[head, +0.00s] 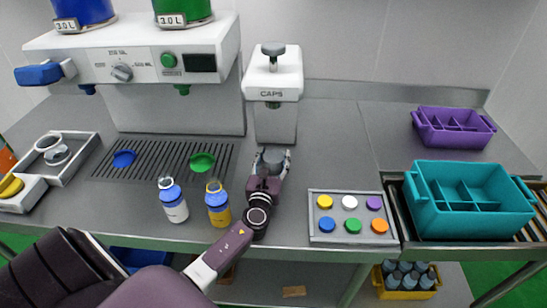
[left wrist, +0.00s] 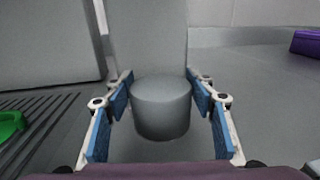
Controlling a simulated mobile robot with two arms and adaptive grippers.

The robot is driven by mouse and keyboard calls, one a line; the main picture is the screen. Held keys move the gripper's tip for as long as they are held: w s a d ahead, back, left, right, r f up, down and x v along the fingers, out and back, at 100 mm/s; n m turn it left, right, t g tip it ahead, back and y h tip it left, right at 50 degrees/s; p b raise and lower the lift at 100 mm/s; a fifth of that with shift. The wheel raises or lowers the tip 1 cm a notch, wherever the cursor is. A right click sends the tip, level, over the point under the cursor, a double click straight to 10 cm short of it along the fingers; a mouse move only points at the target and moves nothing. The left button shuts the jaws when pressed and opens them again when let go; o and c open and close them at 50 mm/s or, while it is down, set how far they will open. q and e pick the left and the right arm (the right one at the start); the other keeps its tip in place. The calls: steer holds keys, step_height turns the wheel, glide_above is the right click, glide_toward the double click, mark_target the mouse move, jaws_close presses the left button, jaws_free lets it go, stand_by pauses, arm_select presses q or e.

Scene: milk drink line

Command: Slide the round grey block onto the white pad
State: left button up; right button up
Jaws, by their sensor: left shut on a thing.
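The round grey block (left wrist: 160,108) is a short upright cylinder, seen large in the left wrist view. In the head view it shows as a dark round shape (head: 273,156) just in front of the CAPS machine. My left gripper (left wrist: 160,88) is shut on it, a blue-padded finger at each side. In the head view my left gripper (head: 272,160) reaches away from me towards the machine's foot. The white pad (head: 350,202) is a small white disc in the back row of a grey panel (head: 314,222), right of the gripper. My right gripper is out of view.
The CAPS machine (head: 275,115) stands behind the block. Other coloured discs surround the white pad. A teal crate (head: 470,170) is at right. Counter between gripper and panel is clear.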

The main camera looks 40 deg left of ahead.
arm_select(q)
steer(key=o, duration=1.4)
steer(key=v, duration=1.1)
steer(key=shift+s+d, duration=0.15)
steer(key=shift+s, duration=0.2)
steer(key=shift+b+v, duration=0.3)
steer(key=shift+v, duration=3.35)
